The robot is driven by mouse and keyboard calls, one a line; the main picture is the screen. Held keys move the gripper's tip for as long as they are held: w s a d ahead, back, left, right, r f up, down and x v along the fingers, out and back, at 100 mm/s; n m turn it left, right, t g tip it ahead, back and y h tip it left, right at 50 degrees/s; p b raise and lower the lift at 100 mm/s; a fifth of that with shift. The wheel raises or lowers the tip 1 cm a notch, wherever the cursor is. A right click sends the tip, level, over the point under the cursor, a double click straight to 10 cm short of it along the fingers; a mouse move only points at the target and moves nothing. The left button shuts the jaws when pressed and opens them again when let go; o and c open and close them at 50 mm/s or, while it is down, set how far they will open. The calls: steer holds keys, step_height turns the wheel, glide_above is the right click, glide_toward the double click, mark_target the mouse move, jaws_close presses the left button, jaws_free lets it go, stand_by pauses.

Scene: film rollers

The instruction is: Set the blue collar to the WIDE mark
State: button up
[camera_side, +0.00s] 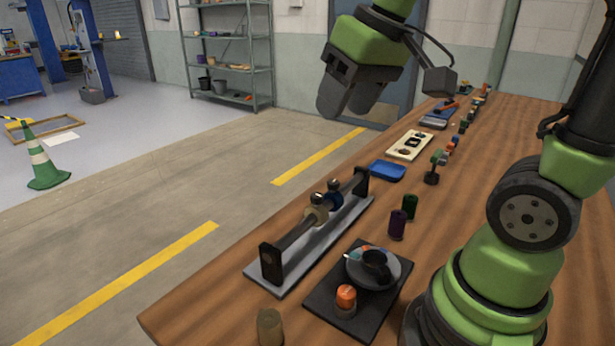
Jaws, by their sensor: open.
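The blue collar (335,198) sits on a dark shaft (296,236) held between two dark end brackets on a pale base plate (262,282). A tan collar (316,215) is on the same shaft, just nearer the camera than the blue one. Each collar has a rounded knob on top. I cannot make out the WIDE mark at this size. My gripper (350,100) is open and empty, high above the far part of the shaft stand in the picture, clear of both collars. How far apart its fingers are is hard to see from this side.
A dark mat (345,325) with a grey dish (392,272), a black cup and an orange spool (346,298) lies right of the stand. Purple (397,224) and green (410,206) spools stand nearby. A blue tray (387,171) lies beyond; the tabletop's left edge runs close to the stand.

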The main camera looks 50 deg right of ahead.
steer(key=s+a+m+t+y, duration=0.15)
steer(key=s+a, duration=0.25)
steer(key=s, duration=0.4)
steer(key=n+g+h, duration=0.2)
steer(key=n+g, duration=0.2)
steer(key=g, duration=0.2)
glide_above(334, 181)
step_height(334, 181, down, 12)
steer(key=shift+a, duration=0.15)
step_height(334, 181, down, 10)
jaws_close()
steer(key=shift+d, duration=0.2)
